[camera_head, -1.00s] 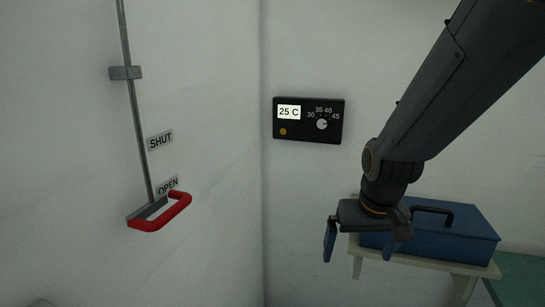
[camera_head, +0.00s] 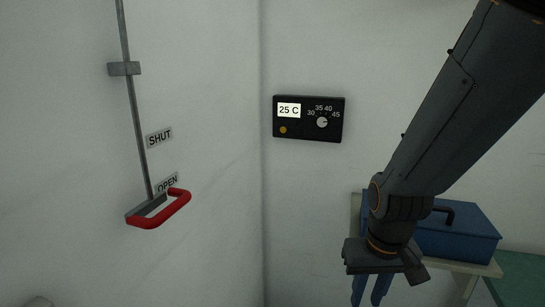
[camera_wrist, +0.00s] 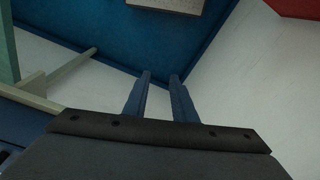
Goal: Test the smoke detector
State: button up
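No smoke detector can be made out in either view. My gripper (camera_head: 371,290) hangs pointing down in front of the small table in the head view. Its two blue fingers are close together with a narrow gap between them. The fingers also show in the wrist view (camera_wrist: 160,95), with nothing between them. Part of my gripper and arm hides the left side of the blue case.
A blue case (camera_head: 465,238) with a dark handle stands on a pale table (camera_head: 468,268). A black control panel (camera_head: 308,130) on the wall reads 25 C. A red-handled lever (camera_head: 172,209) on the left wall sits by the OPEN label, below SHUT.

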grip_shut()
dwell(1.1)
